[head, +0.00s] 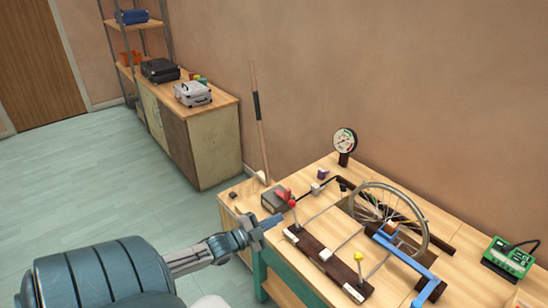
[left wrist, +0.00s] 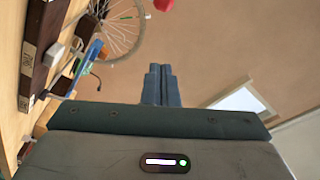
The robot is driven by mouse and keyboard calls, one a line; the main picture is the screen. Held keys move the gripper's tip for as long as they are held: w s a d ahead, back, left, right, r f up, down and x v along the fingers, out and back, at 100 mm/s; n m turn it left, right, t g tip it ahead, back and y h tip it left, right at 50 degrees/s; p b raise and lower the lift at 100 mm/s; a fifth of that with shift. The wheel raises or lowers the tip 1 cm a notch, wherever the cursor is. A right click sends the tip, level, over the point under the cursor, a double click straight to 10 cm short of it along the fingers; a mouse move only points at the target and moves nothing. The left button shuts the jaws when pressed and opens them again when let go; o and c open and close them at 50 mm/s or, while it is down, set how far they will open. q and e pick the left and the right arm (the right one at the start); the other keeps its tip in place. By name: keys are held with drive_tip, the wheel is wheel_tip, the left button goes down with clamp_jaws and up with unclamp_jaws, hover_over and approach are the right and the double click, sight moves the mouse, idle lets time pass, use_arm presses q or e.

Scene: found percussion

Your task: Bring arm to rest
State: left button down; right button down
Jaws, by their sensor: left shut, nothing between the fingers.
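My left gripper (head: 272,222) reaches in from the lower left in the head view, over the near left edge of the workbench (head: 448,232). Its fingers are shut together and hold nothing; they also show closed in the left wrist view (left wrist: 161,86). I cannot tell from the picture how high the gripper is above the bench. My right gripper is not in view.
A spoked wheel (head: 424,226), a blue bar (head: 408,257), a dial gauge (head: 345,141) and a green device (head: 509,257) occupy the bench. A broom (head: 258,110) leans on the wall. A cabinet (head: 213,145) with cases stands at the back left. The floor at left is clear.

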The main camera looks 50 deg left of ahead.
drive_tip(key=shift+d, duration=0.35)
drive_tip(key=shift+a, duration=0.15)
